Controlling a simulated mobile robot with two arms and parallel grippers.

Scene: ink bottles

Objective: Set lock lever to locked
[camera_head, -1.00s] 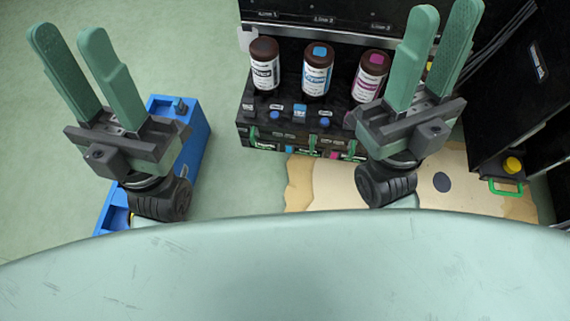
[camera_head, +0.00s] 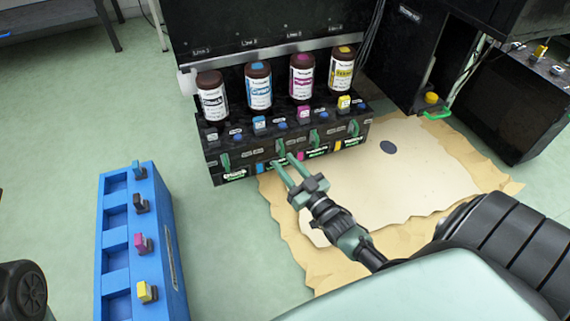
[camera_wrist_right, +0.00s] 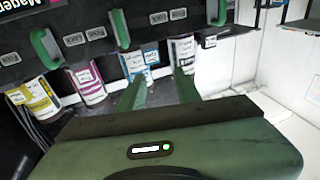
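Several green lock levers line the front of the black ink station in the head view. They are below the black bottle (camera_head: 225,161), the cyan bottle (camera_head: 280,147), the magenta bottle (camera_head: 313,138) and the yellow bottle (camera_head: 354,128). All look roughly upright; their lock states are too small to read. My right gripper (camera_head: 283,160) is open and empty, its fingertips just in front of the cyan line's lever. In the right wrist view, which is upside down, its fingers (camera_wrist_right: 158,77) are spread, below the cyan line's lever (camera_wrist_right: 121,29); contact cannot be told. My left gripper is out of view.
Black (camera_head: 212,98), cyan (camera_head: 258,88), magenta (camera_head: 302,80) and yellow (camera_head: 341,70) bottles stand on the station. A blue rack (camera_head: 165,240) with coloured pieces stands at lower left. A stained mat (camera_head: 430,165) covers the floor. A black cabinet (camera_head: 405,55) stands right.

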